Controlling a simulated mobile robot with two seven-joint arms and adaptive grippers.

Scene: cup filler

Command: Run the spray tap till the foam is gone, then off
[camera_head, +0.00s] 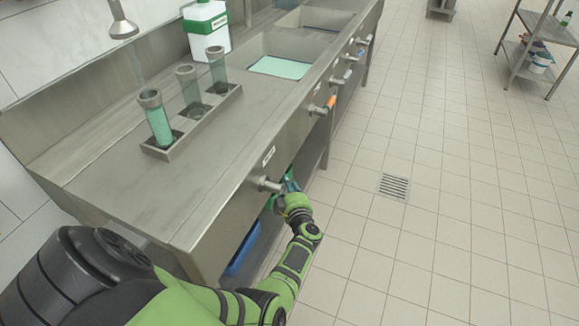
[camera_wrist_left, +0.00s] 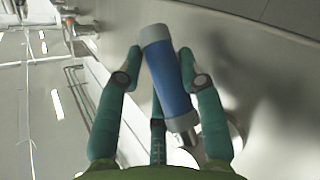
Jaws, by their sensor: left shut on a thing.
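My left gripper (camera_head: 290,188) is at the nearest tap (camera_head: 268,184) on the counter's front. In the left wrist view its fingers (camera_wrist_left: 160,62) are shut around a blue handle with grey ends (camera_wrist_left: 170,75). A spray head (camera_head: 122,28) hangs at the upper left, with a faint pale streak below it, toward the front cup. The front clear cup (camera_head: 158,122) holds pale green contents; two more cups (camera_head: 189,85) (camera_head: 217,66) in the metal rack (camera_head: 172,153) look mostly empty. Whether the green is foam or liquid I cannot tell. My right gripper is out of view.
Several more taps line the front, one with an orange handle (camera_head: 330,103). A white jug (camera_head: 207,40) stands on the counter. The tiled floor to the right is open, with a drain (camera_head: 394,186).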

